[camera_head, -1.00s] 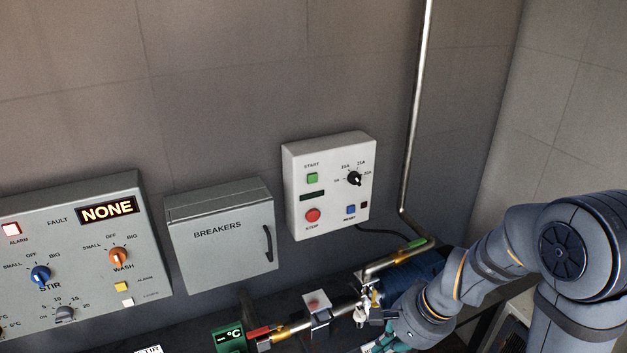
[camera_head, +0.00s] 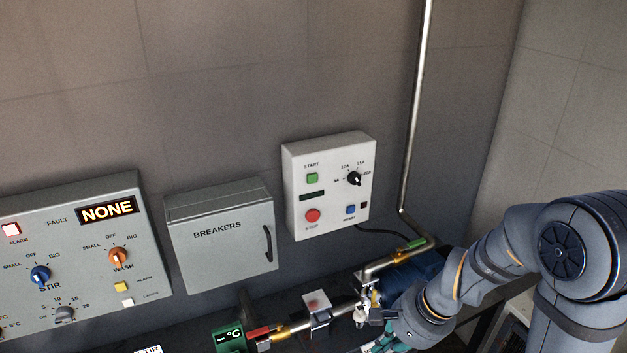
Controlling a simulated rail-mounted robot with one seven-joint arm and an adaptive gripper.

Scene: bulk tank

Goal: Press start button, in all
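The green START button (camera_head: 312,178) sits at the upper left of a white control box (camera_head: 292,215) on the wall. Below it on the same box are a dark display strip (camera_head: 312,195) and a round red STOP button (camera_head: 312,215). A black rotary knob (camera_head: 354,179) and a blue RESET button (camera_head: 350,210) are on its right side. My arm comes in from the right. My gripper is low, near the bottom edge by the pipework, well below the box and apart from it. Its fingers are mostly hidden or cut off, so its opening cannot be told.
A grey BREAKERS cabinet (camera_head: 220,255) hangs left of the white box. Farther left is a grey panel (camera_head: 90,210) with knobs and a lit NONE display (camera_head: 107,210). Pipes, a valve box (camera_head: 318,310) and a green temperature display (camera_head: 229,339) lie below. A vertical pipe (camera_head: 415,110) rises at right.

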